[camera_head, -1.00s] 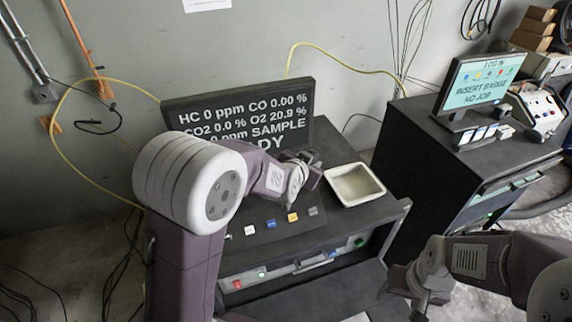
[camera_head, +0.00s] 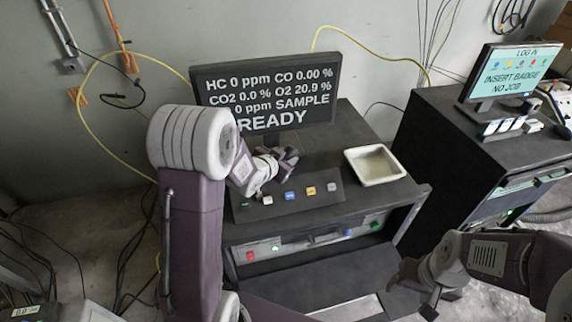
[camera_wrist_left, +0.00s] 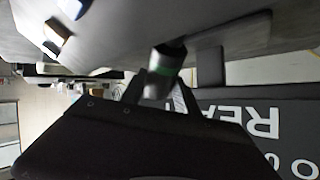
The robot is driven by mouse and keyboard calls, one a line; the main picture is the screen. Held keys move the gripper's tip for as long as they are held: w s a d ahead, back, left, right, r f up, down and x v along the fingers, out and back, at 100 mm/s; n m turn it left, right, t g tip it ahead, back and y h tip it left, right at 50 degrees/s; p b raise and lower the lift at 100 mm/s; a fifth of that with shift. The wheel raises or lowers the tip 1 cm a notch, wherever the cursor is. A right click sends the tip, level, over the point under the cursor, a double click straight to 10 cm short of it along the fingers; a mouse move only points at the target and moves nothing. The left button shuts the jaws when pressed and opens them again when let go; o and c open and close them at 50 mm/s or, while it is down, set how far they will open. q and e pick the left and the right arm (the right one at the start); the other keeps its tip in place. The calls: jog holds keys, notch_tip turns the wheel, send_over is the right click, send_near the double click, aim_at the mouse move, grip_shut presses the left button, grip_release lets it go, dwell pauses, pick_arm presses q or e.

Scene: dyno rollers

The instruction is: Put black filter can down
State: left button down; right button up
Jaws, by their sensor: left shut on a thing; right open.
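My left gripper (camera_head: 290,156) is over the analyser bench, just in front of the monitor and behind the row of coloured buttons. In the left wrist view, its fingers (camera_wrist_left: 160,95) are shut on a small dark cylinder with a green band, the black filter can (camera_wrist_left: 167,60). The can is blurred there, and I cannot tell whether it touches the bench. In the head view the can is hard to tell apart from the dark gripper. My right gripper (camera_head: 428,296) is open, low at the right and in front of the bench; nothing shows in it.
A white tray (camera_head: 347,156) sits on the bench top (camera_head: 345,125), right of the left gripper. The monitor (camera_head: 268,85) reading READY stands behind. A button panel (camera_head: 330,188) lies in front. A second cabinet (camera_head: 430,130) with a login screen (camera_head: 512,72) stands at right.

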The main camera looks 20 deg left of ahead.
pick_arm(q)
jog(key=shift+w+f, duration=0.25)
jog(key=shift+f, duration=0.95)
jog(key=shift+w+r, duration=0.1)
jog(key=shift+w, duration=0.2)
jog(key=shift+s, duration=0.3)
jog(key=c, duration=0.9)
grip_release()
jog(key=shift+s, duration=0.1)
pick_arm(e)
jog(key=shift+w+f, duration=0.25)
jog(key=shift+f, duration=0.7)
